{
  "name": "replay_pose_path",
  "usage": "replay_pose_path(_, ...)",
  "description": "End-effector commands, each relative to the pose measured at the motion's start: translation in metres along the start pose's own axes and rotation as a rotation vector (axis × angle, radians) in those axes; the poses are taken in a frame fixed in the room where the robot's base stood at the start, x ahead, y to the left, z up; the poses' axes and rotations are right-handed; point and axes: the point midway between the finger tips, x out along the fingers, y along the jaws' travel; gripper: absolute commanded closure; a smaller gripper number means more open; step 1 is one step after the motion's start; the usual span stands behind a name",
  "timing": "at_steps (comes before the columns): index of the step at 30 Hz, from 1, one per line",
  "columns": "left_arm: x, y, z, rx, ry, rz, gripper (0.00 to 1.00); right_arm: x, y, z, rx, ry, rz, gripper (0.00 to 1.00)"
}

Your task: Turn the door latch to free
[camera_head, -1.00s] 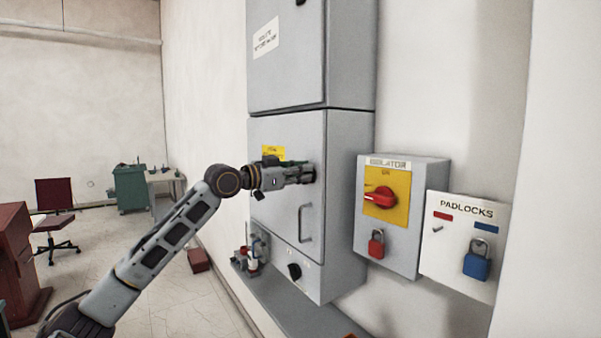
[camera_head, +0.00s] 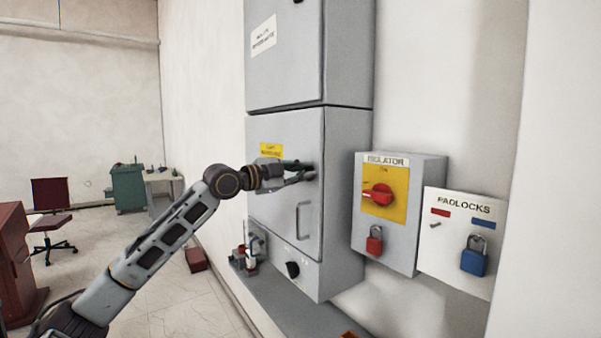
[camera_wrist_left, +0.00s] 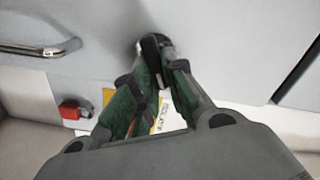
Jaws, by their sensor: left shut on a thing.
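The grey lower cabinet door (camera_head: 275,200) is closed, with a bar handle (camera_head: 304,220) below my left gripper; the handle also shows in the left wrist view (camera_wrist_left: 35,50). My left gripper (camera_head: 308,172) is at the right side of this door. In the left wrist view its fingers (camera_wrist_left: 155,62) are closed around a small dark latch (camera_wrist_left: 152,46) on a round metal base on the door. The fingers hide most of the latch in the head view. My right gripper is not in view.
Right of the cabinet are an isolator box (camera_head: 428,215) with a red rotary switch (camera_head: 378,195) and red padlock (camera_head: 374,240), and a padlock board (camera_head: 432,245) with a blue padlock (camera_head: 474,257). A black knob (camera_head: 293,269) sits below the door.

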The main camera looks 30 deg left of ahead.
Motion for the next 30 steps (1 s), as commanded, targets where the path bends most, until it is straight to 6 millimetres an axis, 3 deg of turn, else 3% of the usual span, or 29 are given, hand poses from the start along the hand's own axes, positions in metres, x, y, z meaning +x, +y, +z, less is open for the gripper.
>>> replay_pose_path(15,0.0002,0.0049,0.0022,0.383,-0.002,-0.001,1.00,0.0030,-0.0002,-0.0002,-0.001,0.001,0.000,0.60)
replay_pose_path(30,-0.0002,0.0048,0.0025,0.508,-0.002,-0.005,1.00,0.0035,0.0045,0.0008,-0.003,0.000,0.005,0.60)
